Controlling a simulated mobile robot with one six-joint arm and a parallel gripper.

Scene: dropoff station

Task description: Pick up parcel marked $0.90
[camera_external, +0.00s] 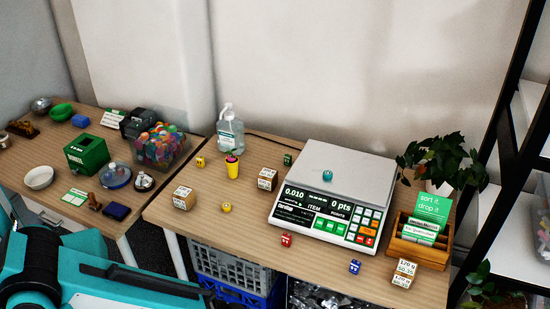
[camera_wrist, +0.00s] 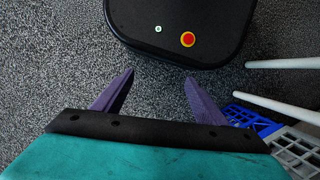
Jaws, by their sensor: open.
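Three small brown parcels with white labels stand on the right-hand wooden table. One parcel (camera_external: 182,197) is near the table's left edge, one parcel (camera_external: 267,179) is left of the scale, and one parcel (camera_external: 404,273) is at the front right corner. The front right label seems to show a weight and a price, but the print is too small to read surely. I cannot tell which parcel is marked $0.90. My gripper (camera_wrist: 160,76) is open and empty, with purple fingers above the grey floor. No parcel shows in the wrist view. The external view shows my teal arm, not the fingers.
A wooden card holder (camera_external: 421,254) and plant (camera_external: 447,160) are at right. Crates (camera_external: 232,266) stand underneath. The left table (camera_external: 62,160) is cluttered.

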